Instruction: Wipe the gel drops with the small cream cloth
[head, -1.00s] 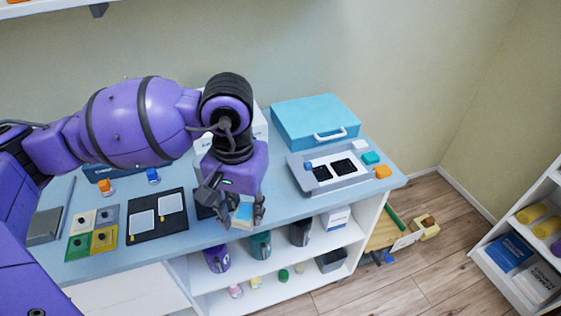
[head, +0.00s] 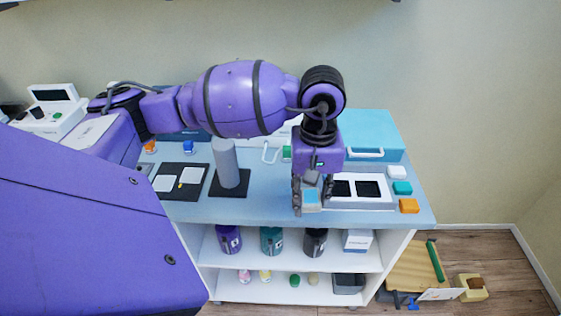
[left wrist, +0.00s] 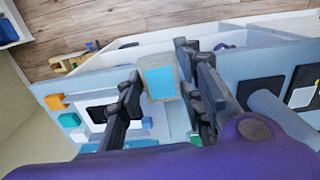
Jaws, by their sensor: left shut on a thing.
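My left gripper (head: 312,193) is over the front right part of the blue counter (head: 268,205), pointing down. It is shut on a small cream block-like thing with a light blue face (head: 310,197), which also shows between the fingers in the left wrist view (left wrist: 159,82). I cannot tell whether this is the cream cloth. No gel drops can be made out for sure; the gripper and arm hide part of the counter. My right gripper is not in view.
A grey cylinder (head: 228,163) stands on a black mat left of the gripper. A teal case (head: 372,128) stands behind. Shelves with bottles (head: 229,239) are below.

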